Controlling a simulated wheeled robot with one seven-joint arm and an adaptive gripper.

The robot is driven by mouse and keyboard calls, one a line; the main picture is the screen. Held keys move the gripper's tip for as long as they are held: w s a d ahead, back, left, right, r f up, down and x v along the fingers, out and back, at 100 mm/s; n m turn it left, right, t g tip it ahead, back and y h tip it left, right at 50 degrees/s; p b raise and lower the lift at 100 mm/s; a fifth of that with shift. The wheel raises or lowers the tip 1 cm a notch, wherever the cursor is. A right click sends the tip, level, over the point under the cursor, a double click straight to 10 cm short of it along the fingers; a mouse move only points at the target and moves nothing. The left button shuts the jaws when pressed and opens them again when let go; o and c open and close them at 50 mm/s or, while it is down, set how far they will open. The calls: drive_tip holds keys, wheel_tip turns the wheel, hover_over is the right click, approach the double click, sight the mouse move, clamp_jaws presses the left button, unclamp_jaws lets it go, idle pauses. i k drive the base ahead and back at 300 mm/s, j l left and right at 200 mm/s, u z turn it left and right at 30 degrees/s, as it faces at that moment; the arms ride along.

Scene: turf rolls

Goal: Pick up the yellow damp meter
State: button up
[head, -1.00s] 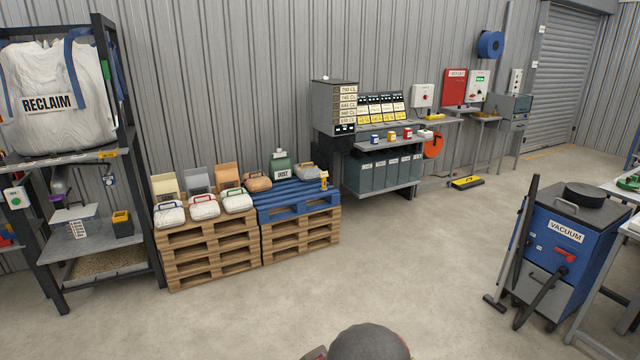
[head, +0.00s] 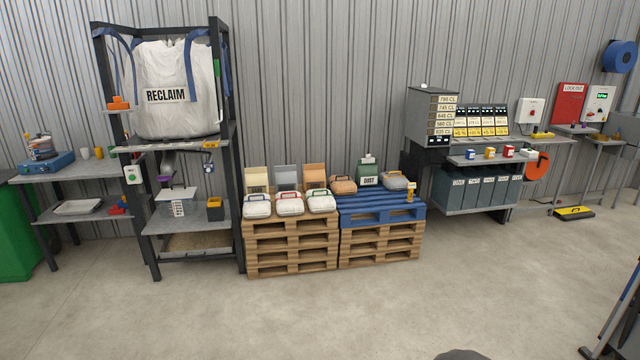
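A small yellow upright item (head: 410,191), which looks like the damp meter, stands at the right front corner of the blue pallet (head: 380,215) in the head view. It is too small to read in detail. A tan bag (head: 397,181) lies just behind and left of it. My gripper is not in view. Only a dark rounded part, probably of my own arm, shows at the bottom edge.
White bags (head: 290,205) sit on the wooden pallet stack (head: 290,245) to the left. A reclaim rack (head: 240,150) stands further left. A bench with bins (head: 470,190) is to the right. The concrete floor in front is clear. A yellow-black object (head: 574,213) lies on the floor at right.

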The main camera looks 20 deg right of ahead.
sight(411, 186)
drive_tip(key=i+l+z, duration=0.4)
drive_tip(key=i, duration=0.45)
drive_tip(key=i+z, duration=0.4)
drive_tip(key=i, duration=3.95)
drive_tip(key=l+z, duration=0.05)
drive_tip(key=l, duration=0.05)
